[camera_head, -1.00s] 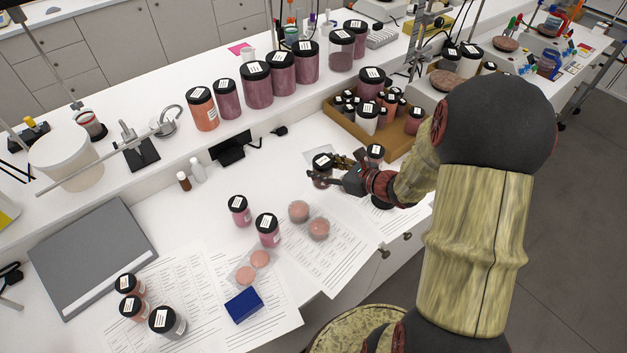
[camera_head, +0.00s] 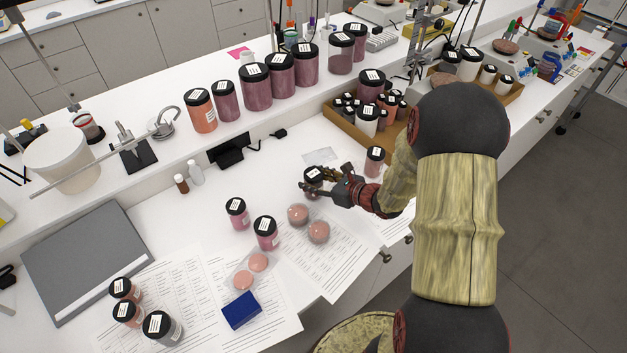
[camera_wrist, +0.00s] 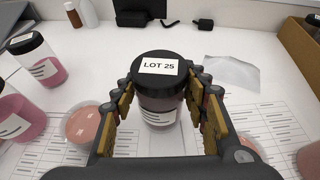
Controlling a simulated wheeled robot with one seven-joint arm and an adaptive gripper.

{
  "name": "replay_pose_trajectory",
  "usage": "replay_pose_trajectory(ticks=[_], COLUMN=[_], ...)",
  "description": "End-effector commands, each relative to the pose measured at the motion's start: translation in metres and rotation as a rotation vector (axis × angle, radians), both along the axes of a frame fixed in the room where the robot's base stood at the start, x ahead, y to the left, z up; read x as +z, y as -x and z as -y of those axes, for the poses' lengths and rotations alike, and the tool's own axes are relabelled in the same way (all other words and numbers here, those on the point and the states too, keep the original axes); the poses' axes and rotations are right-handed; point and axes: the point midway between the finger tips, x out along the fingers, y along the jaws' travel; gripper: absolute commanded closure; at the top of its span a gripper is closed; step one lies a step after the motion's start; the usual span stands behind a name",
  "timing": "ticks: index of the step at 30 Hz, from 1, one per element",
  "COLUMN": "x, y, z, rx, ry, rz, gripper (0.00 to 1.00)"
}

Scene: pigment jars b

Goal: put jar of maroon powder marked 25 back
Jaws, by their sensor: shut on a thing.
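The jar marked LOT 25 (camera_wrist: 158,75) has a black lid with a white label and stands upright between my fingers in the wrist view. Its clear body shows dark reddish powder low down. In the head view the jar (camera_head: 313,174) is partly hidden by my gripper (camera_head: 312,188). My gripper, also in the wrist view (camera_wrist: 160,108), is shut around the jar's sides just below the lid. I cannot tell whether the jar's base touches the table.
A cardboard tray (camera_head: 352,131) crowded with jars stands behind right. A lone jar (camera_head: 374,161) stands right of my gripper. Pink jars (camera_head: 237,213) and round pink dishes (camera_head: 298,214) stand at left front. Large jars (camera_head: 256,86) line the raised shelf.

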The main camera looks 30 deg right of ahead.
Motion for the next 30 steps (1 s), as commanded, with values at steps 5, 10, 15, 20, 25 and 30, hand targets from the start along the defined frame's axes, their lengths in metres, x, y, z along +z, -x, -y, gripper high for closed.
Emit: replay_pose_trajectory(ticks=[5, 10, 15, 20, 25, 30], x=[-0.003, -0.003, -0.003, -0.002, 0.004, 0.016], y=[0.000, 0.000, 0.000, 0.000, 0.004, 0.029], z=[0.000, 0.000, 0.000, 0.000, 0.002, 0.013], rx=[0.000, 0.000, 0.000, 0.000, -0.002, -0.005], ry=[0.000, -0.001, -0.001, -0.001, 0.000, 0.000], rz=[-0.001, 0.000, 0.000, 0.000, 0.000, 0.000], gripper=[0.51, 0.41, 0.38, 0.38, 0.38, 0.38])
